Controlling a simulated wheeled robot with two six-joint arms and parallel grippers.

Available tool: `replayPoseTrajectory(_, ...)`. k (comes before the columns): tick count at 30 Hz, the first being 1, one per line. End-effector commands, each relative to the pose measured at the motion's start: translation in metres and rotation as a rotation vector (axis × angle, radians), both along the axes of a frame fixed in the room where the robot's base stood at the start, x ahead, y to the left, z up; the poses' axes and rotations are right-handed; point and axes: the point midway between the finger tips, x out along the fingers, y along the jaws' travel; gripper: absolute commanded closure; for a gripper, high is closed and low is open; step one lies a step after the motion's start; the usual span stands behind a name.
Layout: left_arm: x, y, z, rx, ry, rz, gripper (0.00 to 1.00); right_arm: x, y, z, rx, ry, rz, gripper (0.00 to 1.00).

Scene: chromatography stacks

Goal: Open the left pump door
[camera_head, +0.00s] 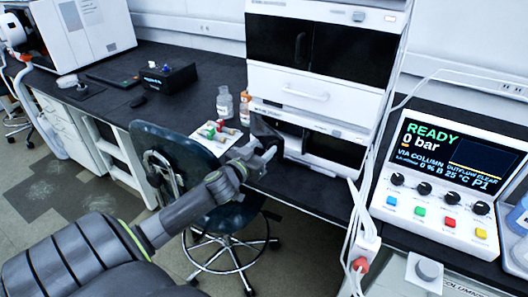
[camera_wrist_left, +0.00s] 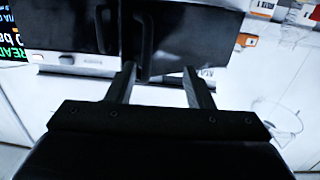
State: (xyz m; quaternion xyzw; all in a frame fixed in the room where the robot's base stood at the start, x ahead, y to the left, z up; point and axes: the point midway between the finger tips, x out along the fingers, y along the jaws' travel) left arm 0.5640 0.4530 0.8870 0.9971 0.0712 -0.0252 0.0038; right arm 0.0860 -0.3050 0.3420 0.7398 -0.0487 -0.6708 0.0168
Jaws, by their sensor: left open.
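The pump module is the low unit of the white stack, with two dark doors side by side. In the head view my left gripper covers much of the left pump door; the right pump door (camera_head: 335,147) shows beside it. The wrist view is turned over, so the left pump door (camera_wrist_left: 195,40) is on its right, with a dark upright handle (camera_wrist_left: 143,45). The other door (camera_wrist_left: 85,28) has its own handle (camera_wrist_left: 104,28).
Above are a white drawer (camera_head: 300,93) and a black-fronted module (camera_head: 350,52). Bottles (camera_head: 224,103) and coloured-cap vials (camera_head: 213,131) stand left of the gripper. A control unit (camera_head: 455,175) and cables (camera_head: 362,200) are at right. A chair (camera_head: 180,150) stands before the bench.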

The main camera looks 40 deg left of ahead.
Motion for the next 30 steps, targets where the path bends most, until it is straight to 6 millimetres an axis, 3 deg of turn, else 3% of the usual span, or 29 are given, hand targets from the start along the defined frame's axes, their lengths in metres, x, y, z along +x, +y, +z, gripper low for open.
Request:
replayPoseTrajectory(1, 0.008, -0.007, 0.042, 0.021, -0.055, -0.027, 0.70, 0.000, 0.000, 0.006, 0.000, 0.000, 0.000, 0.64)
replayPoseTrajectory(7, 0.008, -0.005, 0.068, 0.019, -0.049, -0.024, 0.70, 0.002, -0.001, 0.008, -0.001, -0.002, 0.001, 0.64)
replayPoseTrajectory(13, 0.008, -0.005, 0.075, 0.015, -0.044, -0.021, 0.70, -0.001, -0.001, 0.008, -0.002, 0.002, 0.000, 0.64)
replayPoseTrajectory(30, 0.005, -0.006, 0.068, 0.012, -0.031, -0.014, 0.70, 0.001, -0.001, 0.008, -0.001, -0.001, 0.001, 0.64)
